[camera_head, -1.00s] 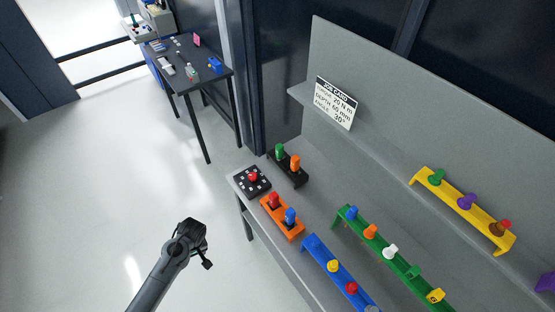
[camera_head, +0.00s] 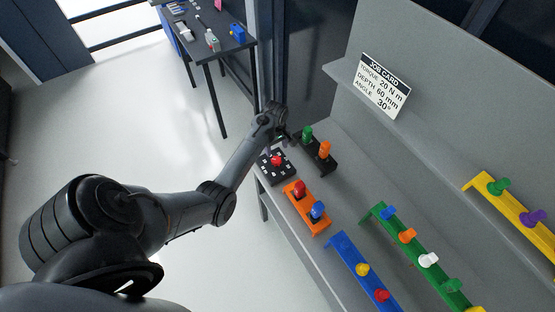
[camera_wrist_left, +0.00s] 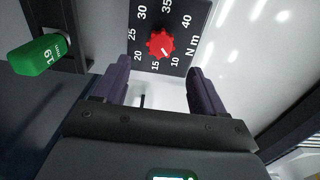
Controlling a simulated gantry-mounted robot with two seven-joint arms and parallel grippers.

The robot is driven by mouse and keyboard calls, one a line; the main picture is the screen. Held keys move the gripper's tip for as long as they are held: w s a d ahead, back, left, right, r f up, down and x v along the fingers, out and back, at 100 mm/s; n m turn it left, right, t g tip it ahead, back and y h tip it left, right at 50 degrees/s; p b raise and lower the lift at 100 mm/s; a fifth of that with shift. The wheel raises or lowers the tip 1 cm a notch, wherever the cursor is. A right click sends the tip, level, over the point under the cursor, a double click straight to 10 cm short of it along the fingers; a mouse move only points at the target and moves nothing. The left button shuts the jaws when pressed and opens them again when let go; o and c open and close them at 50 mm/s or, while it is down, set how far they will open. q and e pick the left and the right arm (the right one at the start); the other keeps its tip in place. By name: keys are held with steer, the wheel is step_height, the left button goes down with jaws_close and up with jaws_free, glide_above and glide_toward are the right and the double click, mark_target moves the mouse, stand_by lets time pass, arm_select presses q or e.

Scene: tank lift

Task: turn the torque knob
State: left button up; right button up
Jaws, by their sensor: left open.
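The torque knob (camera_head: 277,160) is a small red knob on a black dial plate (camera_head: 264,167) at the near left end of the bench. In the left wrist view the red knob (camera_wrist_left: 160,44) sits among white numbers from 10 to 40 and "N m" on the plate (camera_wrist_left: 183,58). I cannot tell exactly where its mark points. My left gripper (camera_head: 287,139) is beside the dial in the head view. In the wrist view its two fingers (camera_wrist_left: 159,72) are apart and empty, with the knob just beyond the gap between them. My right gripper is not in view.
A black rack with a green handle (camera_head: 307,134) and an orange handle (camera_head: 325,150) stands close beside the dial. An orange rack (camera_head: 318,222) is in front. The job card (camera_head: 384,86) reads torque 20 N m, depth 60 mm, angle 30°.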

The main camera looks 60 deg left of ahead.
mark_target(276, 160)
arm_select(q)
step_height(276, 160, down, 9)
steer(key=shift+f+b, duration=0.2)
steer(key=shift+b, duration=0.35)
steer(key=c, duration=1.1)
